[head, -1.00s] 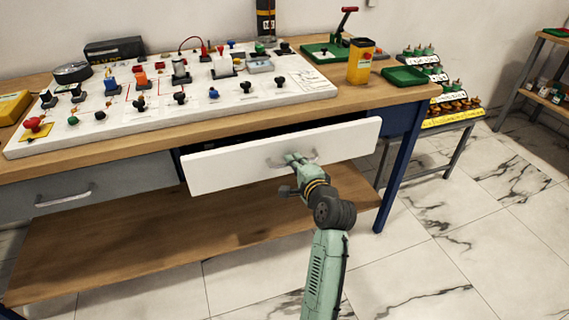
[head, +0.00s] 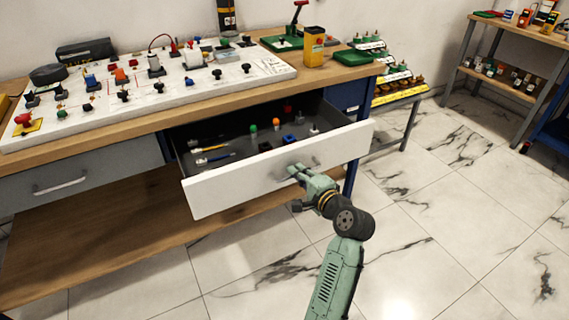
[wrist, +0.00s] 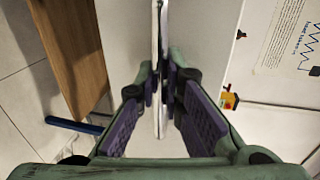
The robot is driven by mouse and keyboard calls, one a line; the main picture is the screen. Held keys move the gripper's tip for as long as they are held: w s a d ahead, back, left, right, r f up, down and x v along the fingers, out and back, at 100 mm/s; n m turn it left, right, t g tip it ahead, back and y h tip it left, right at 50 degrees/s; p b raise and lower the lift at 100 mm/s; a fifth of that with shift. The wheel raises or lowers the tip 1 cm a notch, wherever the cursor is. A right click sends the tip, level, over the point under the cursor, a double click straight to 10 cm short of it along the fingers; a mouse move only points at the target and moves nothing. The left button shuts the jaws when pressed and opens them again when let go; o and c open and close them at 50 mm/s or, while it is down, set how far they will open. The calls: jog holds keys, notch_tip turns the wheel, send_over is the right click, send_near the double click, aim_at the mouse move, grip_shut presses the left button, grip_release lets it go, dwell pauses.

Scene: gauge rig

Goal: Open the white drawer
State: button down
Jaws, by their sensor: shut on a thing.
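The white drawer (head: 240,184) stands well out from the workbench in the head view, and its inside shows. Small coloured parts and tools lie on its dark floor. Its handle (head: 312,163) is on the front panel, partly hidden by my gripper (head: 296,170). My gripper is shut on the handle. In the wrist view my gripper's purple-padded fingers (wrist: 162,80) close in on the thin handle (wrist: 160,115), which runs up the middle of the picture.
A grey drawer (head: 75,183) beside it is closed. The bench top (head: 340,77) carries a white panel (head: 235,90) with several knobs. A small rack (head: 400,92) stands right of the bench, and shelves (head: 500,80) stand farther right. The tiled floor in front is open.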

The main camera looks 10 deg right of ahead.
jog(key=f+p+v, duration=0.1)
jog(key=v, duration=0.7)
jog(key=shift+s+f, duration=0.2)
jog(key=shift+f, duration=0.15)
jog(key=c, duration=1.7)
grip_release()
jog(key=v, duration=1.2)
